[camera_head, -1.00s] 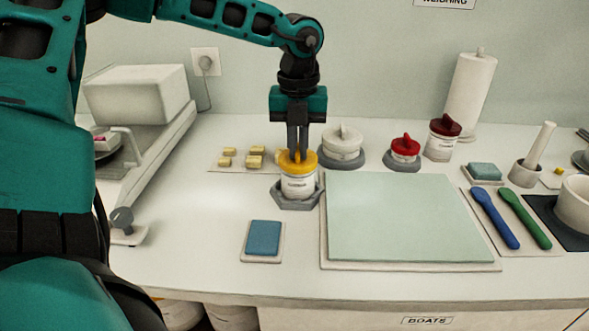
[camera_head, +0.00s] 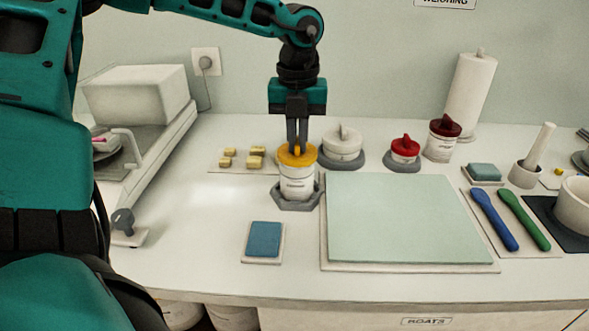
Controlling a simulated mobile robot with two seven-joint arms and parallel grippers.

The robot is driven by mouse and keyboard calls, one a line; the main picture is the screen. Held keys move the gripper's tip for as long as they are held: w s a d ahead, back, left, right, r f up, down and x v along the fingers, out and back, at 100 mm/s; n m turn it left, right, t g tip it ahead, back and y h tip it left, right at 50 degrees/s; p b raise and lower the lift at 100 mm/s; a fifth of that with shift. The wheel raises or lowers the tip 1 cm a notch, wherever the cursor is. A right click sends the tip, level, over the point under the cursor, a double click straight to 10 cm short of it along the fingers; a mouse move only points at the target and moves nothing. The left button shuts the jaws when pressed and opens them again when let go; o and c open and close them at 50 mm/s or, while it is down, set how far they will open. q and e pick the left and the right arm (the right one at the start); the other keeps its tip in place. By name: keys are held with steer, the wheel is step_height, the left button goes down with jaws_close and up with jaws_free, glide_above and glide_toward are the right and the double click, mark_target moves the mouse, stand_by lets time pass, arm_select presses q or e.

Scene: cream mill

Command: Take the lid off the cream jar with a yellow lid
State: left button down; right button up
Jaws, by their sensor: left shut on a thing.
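The cream jar (camera_head: 297,185) is white with a dark-lettered label and stands upright in a grey hexagonal holder (camera_head: 296,204) left of the pale green mat. Its yellow lid (camera_head: 291,160) is at the top of the jar, with a strip of white showing between lid and label. I cannot tell whether lid and jar still touch. My left gripper (camera_head: 297,148) points straight down, shut on the raised grip of the yellow lid. My right gripper is not in view.
A white-lidded jar (camera_head: 343,147) stands close behind on the right. A red-lidded jar (camera_head: 405,152) and a dark-red-lidded jar (camera_head: 442,140) stand farther right. A pale green mat (camera_head: 400,220) and a blue pad (camera_head: 264,239) lie in front.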

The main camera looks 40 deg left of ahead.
arm_select(q)
steer(key=shift+r, duration=0.4)
steer(key=shift+r+p, duration=0.6)
steer(key=shift+r, duration=0.9)
